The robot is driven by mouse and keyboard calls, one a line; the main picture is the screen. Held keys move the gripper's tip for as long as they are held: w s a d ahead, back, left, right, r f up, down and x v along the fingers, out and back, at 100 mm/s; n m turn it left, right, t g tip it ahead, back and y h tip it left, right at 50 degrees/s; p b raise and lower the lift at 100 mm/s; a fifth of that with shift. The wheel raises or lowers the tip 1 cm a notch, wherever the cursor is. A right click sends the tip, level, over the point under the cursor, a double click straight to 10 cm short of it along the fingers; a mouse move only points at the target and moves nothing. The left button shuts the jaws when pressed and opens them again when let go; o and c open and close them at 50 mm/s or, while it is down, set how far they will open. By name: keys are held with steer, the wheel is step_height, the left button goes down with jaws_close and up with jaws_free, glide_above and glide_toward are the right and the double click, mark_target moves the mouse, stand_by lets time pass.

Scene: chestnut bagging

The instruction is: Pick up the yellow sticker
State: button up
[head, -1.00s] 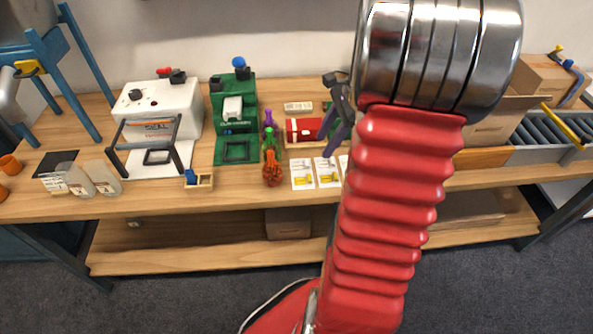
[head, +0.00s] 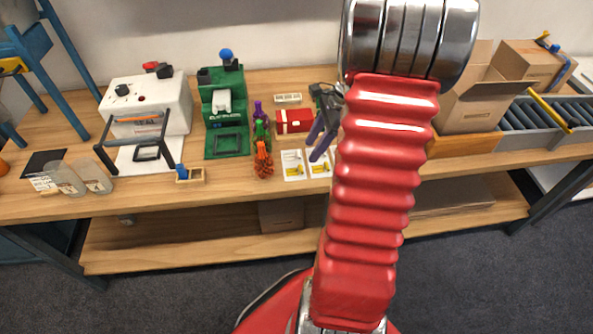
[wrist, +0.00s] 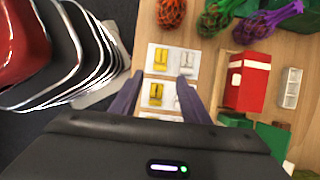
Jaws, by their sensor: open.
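Several yellow stickers lie on white cards near the front edge of the bench. In the head view one sticker (head: 294,171) is on the left card and another (head: 321,168) is on the card to its right. The arm hides any cards further right.
A red box (head: 295,121) and a pale tray (head: 288,98) lie behind. A green press (head: 226,120) and a white sealer (head: 150,105) stand further left. Cardboard boxes (head: 478,105) and a roller conveyor are at right.

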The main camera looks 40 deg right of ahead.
mark_target(299, 171)
steer(key=shift+x, duration=1.45)
steer(key=shift+x, duration=2.65)
steer(key=shift+s+d, duration=0.1)
steer(key=shift+c, duration=0.2)
jaws_close()
